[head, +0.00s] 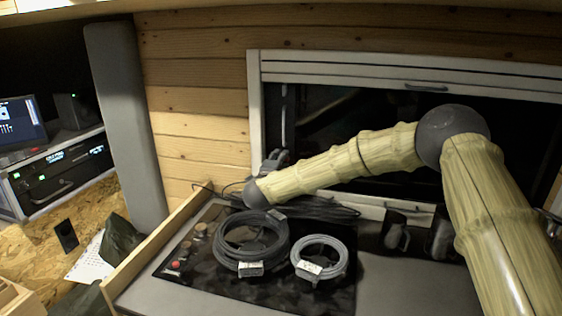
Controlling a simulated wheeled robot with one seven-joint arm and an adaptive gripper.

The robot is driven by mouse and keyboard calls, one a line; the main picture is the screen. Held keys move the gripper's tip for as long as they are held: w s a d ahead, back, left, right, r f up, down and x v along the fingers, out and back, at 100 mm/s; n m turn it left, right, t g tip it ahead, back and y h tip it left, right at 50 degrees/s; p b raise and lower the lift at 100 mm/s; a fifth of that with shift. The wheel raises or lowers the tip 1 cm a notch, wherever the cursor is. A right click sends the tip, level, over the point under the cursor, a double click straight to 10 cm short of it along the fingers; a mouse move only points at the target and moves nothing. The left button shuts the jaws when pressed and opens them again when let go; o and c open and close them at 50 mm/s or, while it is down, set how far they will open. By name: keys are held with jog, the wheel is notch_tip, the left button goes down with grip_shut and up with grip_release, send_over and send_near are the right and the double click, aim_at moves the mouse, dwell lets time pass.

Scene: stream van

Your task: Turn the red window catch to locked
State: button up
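The window (330,120) has a pale frame and dark glass, behind the counter. I see no red catch on it; my arm crosses in front of its lower left part. My gripper (275,160) shows as a small dark grey shape at the frame's left edge, just beyond the dark wrist joint. It is small and partly hidden by my arm, so I cannot tell whether its fingers are open, or whether it touches anything. A dark handle (425,87) sits on the upper frame.
A large coiled cable (232,262) and a smaller grey coil (343,258) lie on the dark hob (300,293). A red knob (174,265) is at its left. Dark mugs (396,234) stand by the window. A grey padded post (128,125) is at left.

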jog(key=v, duration=1.1)
jog(key=shift+s, duration=0.25)
